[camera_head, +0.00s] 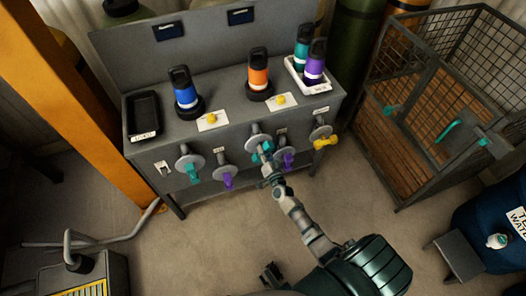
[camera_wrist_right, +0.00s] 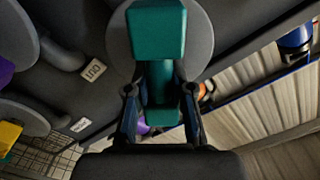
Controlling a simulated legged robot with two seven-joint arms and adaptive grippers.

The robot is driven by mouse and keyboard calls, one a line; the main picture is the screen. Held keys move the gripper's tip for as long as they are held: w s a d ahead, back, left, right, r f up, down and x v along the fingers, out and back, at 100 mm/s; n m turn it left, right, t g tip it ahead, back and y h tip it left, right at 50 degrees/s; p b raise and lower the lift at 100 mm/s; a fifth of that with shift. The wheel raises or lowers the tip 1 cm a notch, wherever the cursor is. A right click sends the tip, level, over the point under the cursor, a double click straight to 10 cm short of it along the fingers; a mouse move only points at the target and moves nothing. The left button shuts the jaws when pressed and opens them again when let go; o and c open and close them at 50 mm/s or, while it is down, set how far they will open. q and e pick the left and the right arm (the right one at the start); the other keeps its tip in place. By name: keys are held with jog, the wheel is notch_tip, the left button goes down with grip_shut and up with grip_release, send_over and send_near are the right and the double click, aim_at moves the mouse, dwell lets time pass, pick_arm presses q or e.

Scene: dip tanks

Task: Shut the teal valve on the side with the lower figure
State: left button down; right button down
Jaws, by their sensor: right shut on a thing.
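The grey bench (camera_head: 150,150) carries a row of valves on its front. One teal valve (camera_head: 193,172) is at the left end and its handle hangs down. The other teal valve (camera_head: 265,148) is near the middle, and my right gripper (camera_head: 267,162) is at it. In the right wrist view the teal handle (camera_wrist_right: 158,35) stands in front of a grey round flange, and my right gripper (camera_wrist_right: 160,115) is shut on it, one finger on each side. Two dark displays, left (camera_head: 170,31) and right (camera_head: 240,16), are on the back panel; their figures are too small to read.
Purple valves (camera_head: 227,180) (camera_head: 288,160) hang beside the teal ones; a yellow valve (camera_head: 325,142) is at the right end. Blue (camera_head: 184,92), orange (camera_head: 259,74) and other bottles stand on top. A wire cage (camera_head: 440,130) stands right. Floor before the bench is clear.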

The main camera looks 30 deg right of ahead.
jog(key=shift+s+d+f+m, duration=0.1)
jog(key=shift+m, duration=0.9)
jog(key=m, duration=0.3)
jog(key=m+b, duration=0.1)
jog(key=shift+d+f, duration=0.1)
jog(key=shift+f, duration=0.15)
pick_arm(q)
jog(key=w+d+r+t+h+b, duration=0.1)
jog(key=w+d+t, duration=0.1)
jog(key=w+t, duration=0.2)
jog(key=shift+w+d+r, duration=0.15)
jog(key=shift+w+d, duration=0.05)
jog(key=shift+w, duration=1.65)
pick_arm(e)
jog(key=shift+f+m, duration=0.2)
jog(key=shift+m, duration=2)
jog(key=shift+s, duration=0.1)
jog(key=c, duration=1.1)
grip_release()
pick_arm(q)
jog(key=shift+d, duration=0.15)
pick_arm(e)
jog(key=shift+o, duration=0.5)
jog(key=shift+d, duration=0.1)
